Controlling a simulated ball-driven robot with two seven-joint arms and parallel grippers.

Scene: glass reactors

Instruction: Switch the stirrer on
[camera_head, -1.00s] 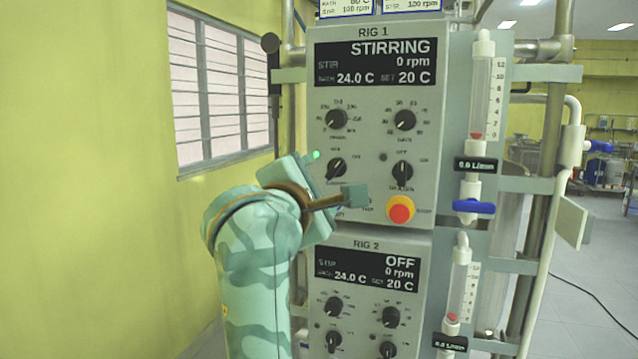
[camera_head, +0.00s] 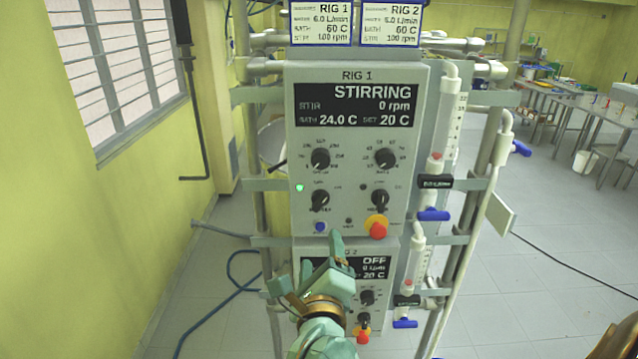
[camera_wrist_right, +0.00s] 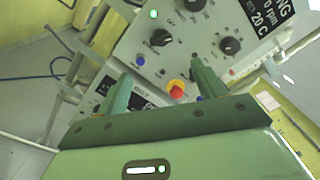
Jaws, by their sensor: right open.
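The Rig 1 panel (camera_head: 410,115) has a display (camera_head: 356,105) reading STIRRING and 0 rpm. Its lower-left knob (camera_head: 320,198) has a lit green lamp (camera_head: 299,187) beside it; the small labels are too blurred to read. In the right wrist view the same knob (camera_wrist_right: 160,37) and lit lamp (camera_wrist_right: 153,13) show ahead of my fingers. My right gripper (camera_head: 337,245) is below these knobs, in front of the Rig 2 panel, part of which it hides. In the wrist view its two fingers (camera_wrist_right: 161,72) stand apart with nothing held. My left gripper is out of view.
A red knob-like button on a yellow base (camera_head: 377,228) sits at Rig 1's lower right, and a blue button (camera_head: 320,227) at its lower left. Rig 2's display (camera_head: 375,266) reads OFF. Flow tubes with blue valves (camera_head: 433,215) stand right. Open floor lies both sides.

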